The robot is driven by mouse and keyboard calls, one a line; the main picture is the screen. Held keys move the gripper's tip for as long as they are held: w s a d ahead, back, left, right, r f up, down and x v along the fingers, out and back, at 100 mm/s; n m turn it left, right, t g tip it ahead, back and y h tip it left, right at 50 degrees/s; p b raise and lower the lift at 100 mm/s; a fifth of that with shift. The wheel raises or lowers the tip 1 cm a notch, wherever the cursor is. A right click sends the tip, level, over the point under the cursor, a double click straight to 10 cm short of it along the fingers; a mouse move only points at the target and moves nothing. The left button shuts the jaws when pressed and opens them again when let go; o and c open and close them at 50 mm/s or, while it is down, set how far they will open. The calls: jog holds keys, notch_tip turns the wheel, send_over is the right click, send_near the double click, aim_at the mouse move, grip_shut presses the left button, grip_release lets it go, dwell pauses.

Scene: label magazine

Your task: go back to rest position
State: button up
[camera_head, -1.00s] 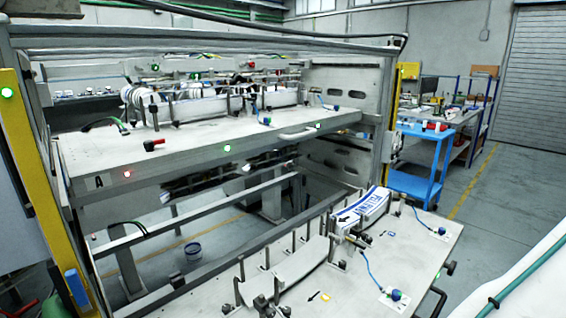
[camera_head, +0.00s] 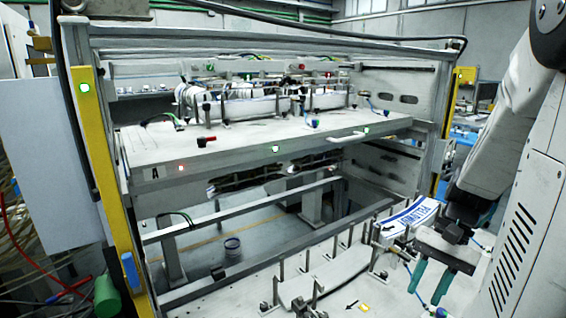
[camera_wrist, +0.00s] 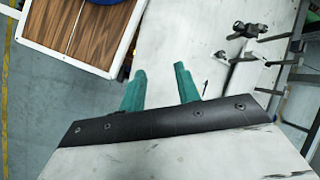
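My gripper (camera_head: 428,285) hangs at the right of the head view, its two green fingers pointing down, apart from each other and with nothing between them. In the wrist view the green fingers (camera_wrist: 158,85) are also spread and empty, over a pale surface. A stack of white and blue labels (camera_head: 411,222) sits between posts on the lower shelf (camera_head: 345,292), just left of my gripper in the picture. Part of the lower shelf is hidden behind my arm.
A yellow post (camera_head: 104,170) and a grey cabinet stand at the left. A wood-patterned panel with a white rim (camera_wrist: 72,50) shows at the wrist view's upper left.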

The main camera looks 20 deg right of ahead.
jog(key=a+r+n+t+h, duration=0.1)
jog(key=a+r+n+h, duration=0.2)
jog(key=a, duration=0.6)
jog(key=a+r+n+t+h, duration=0.1)
jog(key=a+r+n+h, duration=0.1)
jog(key=a+r+n, duration=0.5)
jog(key=shift+s+a+r+t+h, duration=0.15)
jog(key=shift+s+a+t+h, duration=0.25)
jog(key=shift+a, duration=0.65)
